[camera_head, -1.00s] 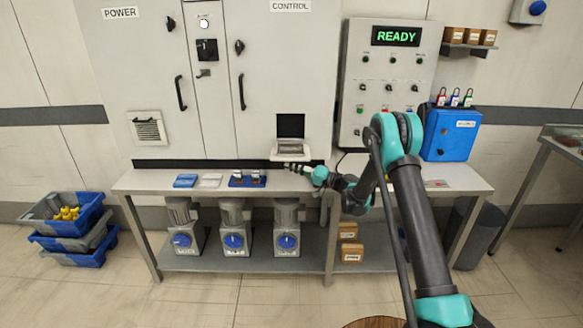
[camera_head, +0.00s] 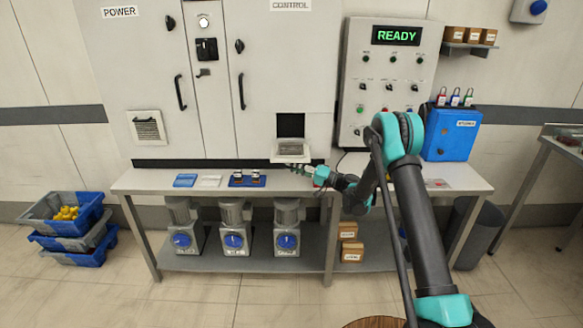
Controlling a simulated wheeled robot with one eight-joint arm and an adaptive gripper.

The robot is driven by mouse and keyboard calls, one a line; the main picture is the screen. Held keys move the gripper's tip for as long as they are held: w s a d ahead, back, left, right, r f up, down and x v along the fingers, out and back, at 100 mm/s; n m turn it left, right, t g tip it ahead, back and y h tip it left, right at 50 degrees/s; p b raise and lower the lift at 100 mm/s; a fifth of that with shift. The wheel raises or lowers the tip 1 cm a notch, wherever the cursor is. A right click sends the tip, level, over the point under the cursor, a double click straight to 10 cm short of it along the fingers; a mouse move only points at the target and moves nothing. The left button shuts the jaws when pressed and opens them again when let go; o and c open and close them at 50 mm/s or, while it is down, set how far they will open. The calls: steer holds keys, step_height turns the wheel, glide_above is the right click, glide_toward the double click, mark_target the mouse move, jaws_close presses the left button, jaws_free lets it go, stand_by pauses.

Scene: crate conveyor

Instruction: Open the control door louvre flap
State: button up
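The control door (camera_head: 270,66) is the large grey cabinet door under the CONTROL label. Low on it is a dark square opening (camera_head: 290,125). The louvre flap (camera_head: 290,149) is swung down and out below this opening, with its slatted grey panel facing up. My gripper (camera_head: 295,167) is just below the flap's front edge, above the bench top, pointing left. Its fingers are small and partly lost against the flap and bench, so I cannot tell whether they are open or touching the flap.
The bench (camera_head: 220,186) runs under the cabinet, with small blue and white items on it. The POWER door's louvre flap (camera_head: 147,128) is closed. A READY panel (camera_head: 391,80) and a blue box (camera_head: 450,134) stand to the right.

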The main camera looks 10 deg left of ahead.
steer(key=s+d+f, duration=0.1)
steer(key=d, duration=1)
steer(key=shift+s+d+f, duration=0.15)
steer(key=shift+f, duration=0.25)
steer(key=s+d+r+m+t+h, duration=0.15)
steer(key=s+d+r+h, duration=0.35)
steer(key=s+d+h, duration=0.5)
steer(key=s+d+f+h, duration=0.1)
steer(key=s+d+h, duration=0.2)
steer(key=s+d, duration=0.4)
steer(key=s+d+f+m+h, duration=0.1)
steer(key=s+d+f+h, duration=0.1)
steer(key=s+d, duration=0.5)
steer(key=s+d+f+m+h, duration=0.1)
steer(key=s+d+h, duration=0.3)
steer(key=s+d, duration=0.4)
steer(key=s+f, duration=0.1)
steer(key=s, duration=0.5)
steer(key=shift+s+f+t+h, duration=0.15)
steer(key=shift+s+t+h, duration=0.05)
steer(key=shift+t+h, duration=0.15)
